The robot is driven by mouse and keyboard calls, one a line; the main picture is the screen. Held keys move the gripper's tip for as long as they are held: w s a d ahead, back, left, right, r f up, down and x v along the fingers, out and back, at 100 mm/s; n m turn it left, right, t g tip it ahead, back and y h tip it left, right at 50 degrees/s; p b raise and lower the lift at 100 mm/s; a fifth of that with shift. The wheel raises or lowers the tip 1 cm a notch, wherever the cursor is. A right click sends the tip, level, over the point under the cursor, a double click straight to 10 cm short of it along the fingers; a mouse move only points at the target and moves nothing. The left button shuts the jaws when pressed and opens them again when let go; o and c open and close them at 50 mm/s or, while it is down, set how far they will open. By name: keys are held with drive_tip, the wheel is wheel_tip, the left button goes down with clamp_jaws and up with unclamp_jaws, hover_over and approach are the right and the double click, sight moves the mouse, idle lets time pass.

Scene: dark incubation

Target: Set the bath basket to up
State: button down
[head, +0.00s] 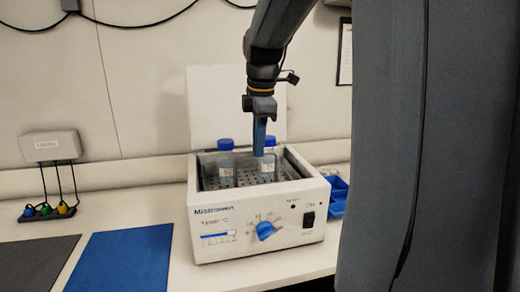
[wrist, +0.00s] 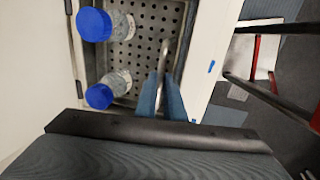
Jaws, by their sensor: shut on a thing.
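The white water bath (head: 210,212) stands on the bench with its lid (head: 215,95) raised behind it. Its bath basket (head: 250,179) is a perforated grey metal plate inside the opening; it also shows in the wrist view (wrist: 148,32). Two clear bottles with blue caps (head: 226,145) (head: 270,141) stand upright in the basket. My gripper (head: 260,146) points down over the basket's right part. In the wrist view its blue fingers (wrist: 164,92) are shut on the thin metal basket handle (wrist: 164,48). The basket's exact height in the bath is hard to tell.
The bath's front has a blue dial (head: 266,230) and a black switch (head: 308,219). A blue mat (head: 122,260) and a dark mat (head: 35,262) lie to the left. A blue tray (head: 338,190) sits right of the bath. A socket box (head: 50,146) is on the wall.

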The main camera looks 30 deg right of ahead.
wheel_tip(320, 180, up, 3)
drive_tip(key=shift+w+f+p, duration=0.1)
drive_tip(key=shift+p, duration=0.5)
drive_tip(key=c, duration=1.8)
unclamp_jaws()
drive_tip(key=shift+c, duration=0.2)
wheel_tip(320, 180, up, 8)
drive_tip(key=s+b, duration=0.1)
drive_tip(key=b, duration=0.1)
drive_tip(key=shift+s+a+f, duration=0.15)
drive_tip(key=shift+s+a, duration=0.1)
drive_tip(key=shift+s, duration=0.05)
